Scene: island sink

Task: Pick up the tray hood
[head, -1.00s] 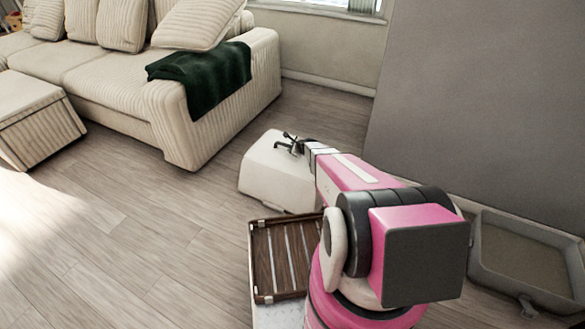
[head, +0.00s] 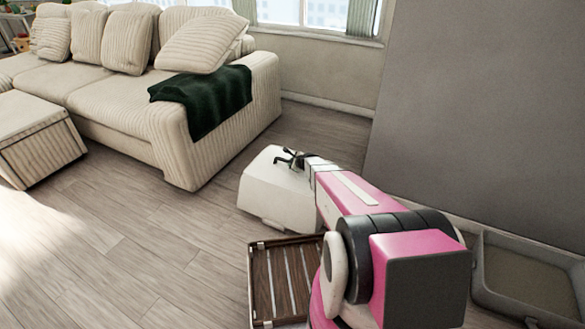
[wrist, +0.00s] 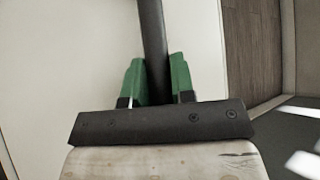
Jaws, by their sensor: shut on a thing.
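The tray hood (head: 278,195) is a cream-white box-like cover in the middle of the head view. It also fills much of the wrist view (wrist: 60,60) as a pale surface. A dark bar handle (wrist: 152,35) runs across it in the wrist view. My gripper (wrist: 156,85) has green fingertips on both sides of this bar and is shut on it. In the head view my gripper (head: 289,160) is at the top of the hood. I cannot tell whether the hood touches the floor.
A grey open tray (head: 482,272) lies at the right by the wall. A wooden slatted tray (head: 262,290) is just in front of the hood. A cream sofa (head: 185,150) with a dark green blanket (head: 205,98) stands behind left. The wooden floor (head: 130,245) is clear at left.

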